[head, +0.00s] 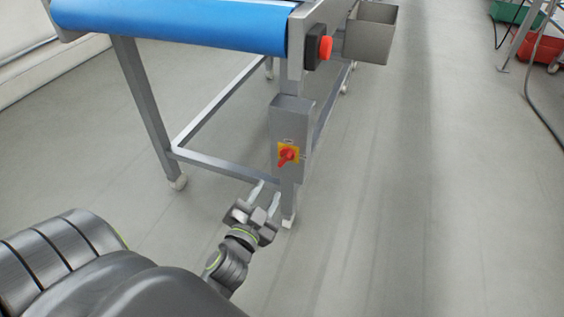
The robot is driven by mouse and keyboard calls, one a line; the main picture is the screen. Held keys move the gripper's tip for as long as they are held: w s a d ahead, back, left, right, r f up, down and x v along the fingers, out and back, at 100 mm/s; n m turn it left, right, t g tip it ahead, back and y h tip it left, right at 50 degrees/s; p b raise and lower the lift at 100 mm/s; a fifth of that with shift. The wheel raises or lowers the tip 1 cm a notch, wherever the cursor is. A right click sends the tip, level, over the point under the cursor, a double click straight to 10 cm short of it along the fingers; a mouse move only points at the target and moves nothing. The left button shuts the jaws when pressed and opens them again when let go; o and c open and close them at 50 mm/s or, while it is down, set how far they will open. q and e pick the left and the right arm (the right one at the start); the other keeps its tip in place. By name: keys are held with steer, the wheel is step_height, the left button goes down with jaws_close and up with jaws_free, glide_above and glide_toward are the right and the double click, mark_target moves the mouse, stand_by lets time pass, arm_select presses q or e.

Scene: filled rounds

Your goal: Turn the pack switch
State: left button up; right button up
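The pack switch is a red rotary knob (287,155) on a yellow plate, set on the front of a grey metal box (291,118) on the conveyor's leg. The knob looks tilted, its exact setting too small to read. My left gripper (266,190) is just below the switch in the head view, its two pale fingers spread apart and pointing toward the frame. It is open and empty, and appears apart from the knob. My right gripper is not in view.
The conveyor has a blue belt (180,22) and a red stop button (325,48) above the box. A grey metal bin (370,35) hangs at its side. Green (512,12) and red (545,45) crates stand at the far right.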

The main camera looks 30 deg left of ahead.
mark_target(284, 162)
arm_select(q)
steer(key=b+x, duration=0.1)
steer(key=x, duration=1)
steer(key=shift+w, duration=0.25)
jaws_close()
